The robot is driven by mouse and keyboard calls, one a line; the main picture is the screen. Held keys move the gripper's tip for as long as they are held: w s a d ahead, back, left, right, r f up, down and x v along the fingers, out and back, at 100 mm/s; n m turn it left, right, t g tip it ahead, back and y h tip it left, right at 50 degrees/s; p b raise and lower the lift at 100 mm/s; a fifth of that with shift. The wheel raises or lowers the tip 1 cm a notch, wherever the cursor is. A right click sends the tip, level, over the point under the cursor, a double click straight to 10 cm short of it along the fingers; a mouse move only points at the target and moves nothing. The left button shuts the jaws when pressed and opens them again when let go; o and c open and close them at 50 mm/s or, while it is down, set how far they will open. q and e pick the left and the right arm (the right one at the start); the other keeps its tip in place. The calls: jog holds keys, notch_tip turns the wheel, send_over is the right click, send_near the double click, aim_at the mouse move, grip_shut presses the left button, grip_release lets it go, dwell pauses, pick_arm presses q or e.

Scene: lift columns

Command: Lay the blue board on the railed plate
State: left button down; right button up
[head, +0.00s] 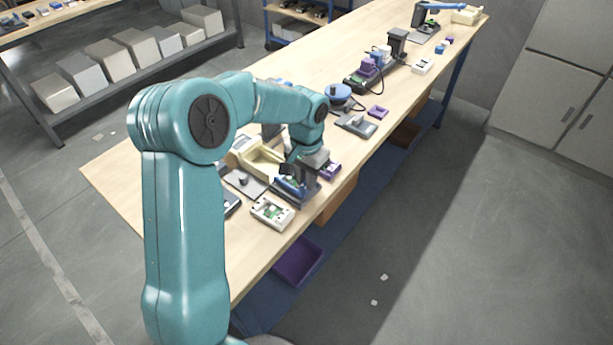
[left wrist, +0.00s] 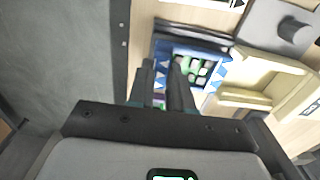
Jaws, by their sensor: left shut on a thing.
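The blue board (left wrist: 205,70), with pale and green parts on its face, shows in the left wrist view just past my fingertips. In the head view only part of it (head: 290,186) shows below my gripper. My left gripper (head: 290,170) is closed at the board's near edge; its two dark fingers (left wrist: 164,68) stand close together there. A dark railed plate (head: 305,196) lies under and around the board, with a dark edge (left wrist: 190,38) in the left wrist view. I cannot tell whether board and plate touch. My right gripper is not in view.
A cream tray (head: 258,160) stands left of the plate. A white box with a green board (head: 271,213) sits near the table's front edge. A grey plate with a knob (head: 244,184) and a purple part (head: 331,168) are close by. The long wooden table (head: 125,180) is clear at its left end.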

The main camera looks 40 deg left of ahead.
pick_arm(q)
jog(key=shift+f+b, duration=0.4)
jog(key=shift+f, duration=0.1)
dwell(0.8)
jog(key=c, duration=0.5)
grip_release()
jog(key=shift+r+p, duration=2.35)
jog(key=shift+r, duration=0.75)
jog(key=shift+f, duration=0.1)
jog(key=shift+s+d, duration=0.1)
jog(key=shift+s, duration=0.05)
